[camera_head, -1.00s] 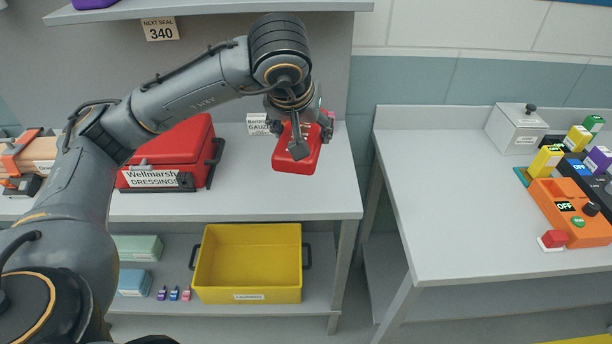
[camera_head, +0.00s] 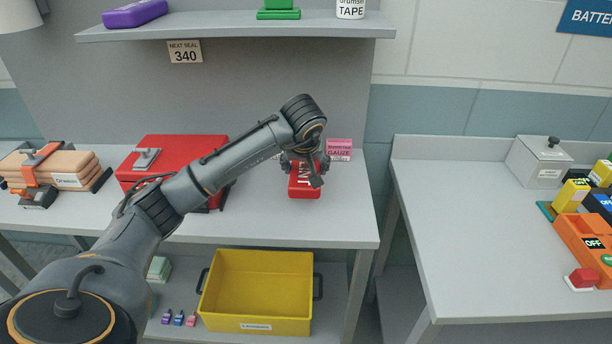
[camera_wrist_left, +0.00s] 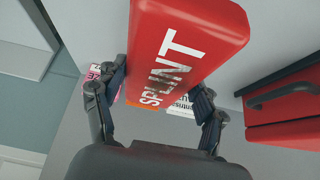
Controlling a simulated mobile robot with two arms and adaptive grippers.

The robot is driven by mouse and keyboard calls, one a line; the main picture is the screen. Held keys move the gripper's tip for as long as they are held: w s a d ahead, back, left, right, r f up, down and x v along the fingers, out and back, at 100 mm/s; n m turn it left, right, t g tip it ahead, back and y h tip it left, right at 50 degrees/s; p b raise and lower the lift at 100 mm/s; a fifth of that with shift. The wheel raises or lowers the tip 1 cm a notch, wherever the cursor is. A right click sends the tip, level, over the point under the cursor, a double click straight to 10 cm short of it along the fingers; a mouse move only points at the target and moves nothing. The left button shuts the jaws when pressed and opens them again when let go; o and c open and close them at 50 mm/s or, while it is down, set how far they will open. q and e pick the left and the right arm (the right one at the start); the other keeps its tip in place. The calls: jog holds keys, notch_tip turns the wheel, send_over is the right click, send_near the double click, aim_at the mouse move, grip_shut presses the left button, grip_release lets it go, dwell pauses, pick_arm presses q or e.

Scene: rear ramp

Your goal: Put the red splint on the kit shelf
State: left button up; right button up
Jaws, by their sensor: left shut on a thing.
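The red splint (camera_head: 304,186) is a red block with white lettering. My left gripper (camera_head: 305,168) is shut on it above the right part of the grey bench. In the left wrist view the splint (camera_wrist_left: 195,32) fills the top middle, its word SPLINT readable, between the two fingers of the gripper (camera_wrist_left: 155,95). I cannot tell if its lower end touches the bench top. A grey wall shelf (camera_head: 235,27) runs above the bench; whether it is the kit shelf is not shown by a label. My right gripper is out of view.
A purple case (camera_head: 134,13), a green item (camera_head: 278,9) and a white tape roll (camera_head: 350,9) stand on the wall shelf. A red dressings case (camera_head: 185,150) and a pink gauze box (camera_head: 339,149) are near the splint. A yellow bin (camera_head: 262,290) sits below.

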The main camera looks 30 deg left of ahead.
pick_arm(q)
jog(key=shift+w+a+f, duration=0.2)
jog(key=shift+w+f, duration=0.2)
jog(key=shift+f, duration=0.1)
jog(key=shift+w+a+f+p, duration=0.15)
jog(key=shift+f+p, duration=0.45)
jog(key=shift+f, duration=1.1)
jog(key=shift+f, duration=0.2)
jog(key=o, duration=1.2)
jog(key=shift+r, duration=0.1)
jog(key=shift+r, duration=0.2)
jog(key=b+v, duration=0.1)
jog(key=v, duration=1.1)
jog(key=shift+f, duration=0.1)
